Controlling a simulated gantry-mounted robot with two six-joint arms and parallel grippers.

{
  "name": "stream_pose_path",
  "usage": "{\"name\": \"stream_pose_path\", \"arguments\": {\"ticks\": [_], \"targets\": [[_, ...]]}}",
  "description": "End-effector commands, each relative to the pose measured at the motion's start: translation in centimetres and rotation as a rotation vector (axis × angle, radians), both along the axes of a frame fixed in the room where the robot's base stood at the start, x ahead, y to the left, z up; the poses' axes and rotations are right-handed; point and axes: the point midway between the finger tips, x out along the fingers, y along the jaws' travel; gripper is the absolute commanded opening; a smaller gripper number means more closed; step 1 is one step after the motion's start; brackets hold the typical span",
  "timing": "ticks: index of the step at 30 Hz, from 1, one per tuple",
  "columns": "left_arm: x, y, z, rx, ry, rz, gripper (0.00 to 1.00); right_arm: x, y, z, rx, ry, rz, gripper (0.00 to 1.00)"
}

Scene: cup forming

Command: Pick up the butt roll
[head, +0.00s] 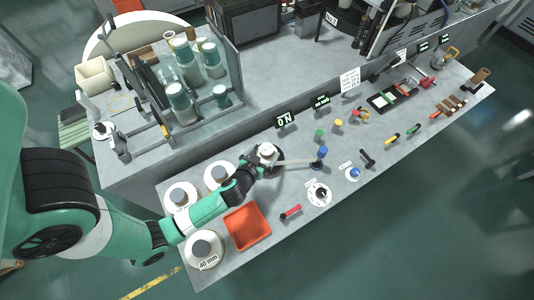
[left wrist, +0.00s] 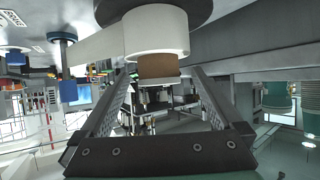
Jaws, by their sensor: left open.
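A small white roll with a brown core (left wrist: 158,66) sits on a dark round base; it also shows in the head view (head: 267,150). A pale strip (head: 295,162) runs from it to a blue-topped post (head: 321,156). I take this roll to be the butt roll, but no label on it is readable. My left gripper (head: 257,167) is close beside the roll, partly hiding its base. In the left wrist view its fingers (left wrist: 157,88) are spread apart, with the roll's brown core just beyond and between their tips. Contact cannot be told. My right gripper is out of view.
Large white discs with grey hubs (head: 182,195) stand at the bench's left end. An orange tray (head: 267,233) and a red-handled tool (head: 290,212) lie near the front edge. A dial (head: 318,193) and several small knobs stand to the right. A raised ledge runs behind.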

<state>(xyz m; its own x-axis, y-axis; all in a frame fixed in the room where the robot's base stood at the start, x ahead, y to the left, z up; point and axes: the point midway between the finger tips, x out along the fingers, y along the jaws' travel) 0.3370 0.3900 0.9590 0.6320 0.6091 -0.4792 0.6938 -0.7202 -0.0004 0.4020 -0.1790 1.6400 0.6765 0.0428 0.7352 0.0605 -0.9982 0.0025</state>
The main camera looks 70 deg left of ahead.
Motion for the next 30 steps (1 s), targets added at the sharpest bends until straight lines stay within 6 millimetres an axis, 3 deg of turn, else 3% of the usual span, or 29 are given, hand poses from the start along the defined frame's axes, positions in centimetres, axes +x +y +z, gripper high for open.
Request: {"name": "stream_pose_path", "arguments": {"ticks": [5,13,21,30], "targets": [[0.4,0.3,-0.2,0.0,-0.001,-0.001,1.0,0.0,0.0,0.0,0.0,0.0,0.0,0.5],[3.2,2.9,-2.2,-0.001,-0.001,0.0,1.0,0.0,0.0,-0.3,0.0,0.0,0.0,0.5],[3.6,3.3,-2.4,0.0,0.0,-0.001,1.0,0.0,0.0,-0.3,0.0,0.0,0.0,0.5],[3.6,3.2,-2.4,0.0,0.0,-0.001,0.48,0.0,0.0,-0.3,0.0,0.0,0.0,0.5]]}}
